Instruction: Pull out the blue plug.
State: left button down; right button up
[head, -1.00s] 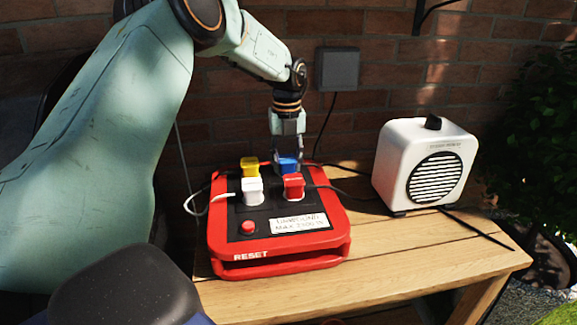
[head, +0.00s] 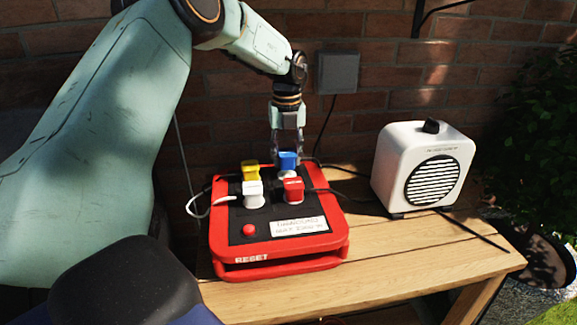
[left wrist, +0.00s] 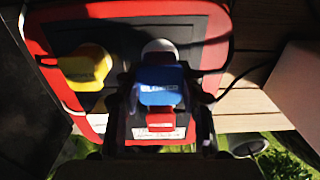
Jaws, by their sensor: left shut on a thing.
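The blue plug (head: 288,160) is at the back of the red power box (head: 290,262), behind the red plug (head: 293,191). My left gripper (head: 287,152) points down from above and is shut on the blue plug. A pale round part (head: 286,174) shows just below the blue plug; I cannot tell whether they touch. In the left wrist view the blue plug (left wrist: 160,86) sits between the dark fingers, with a white round part (left wrist: 159,48) beside it. My right gripper is not in view.
The yellow plug (head: 250,171) and white plug (head: 253,193) stand close to the left, with cables running off. A white heater-like box (head: 424,165) stands at right on the wooden table (head: 400,262). A brick wall (head: 370,90) is close behind. The table's front right is clear.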

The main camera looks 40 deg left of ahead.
aim_at(287, 152)
pick_arm(q)
jog(key=shift+r+p, duration=1.35)
jog(key=shift+r, duration=0.35)
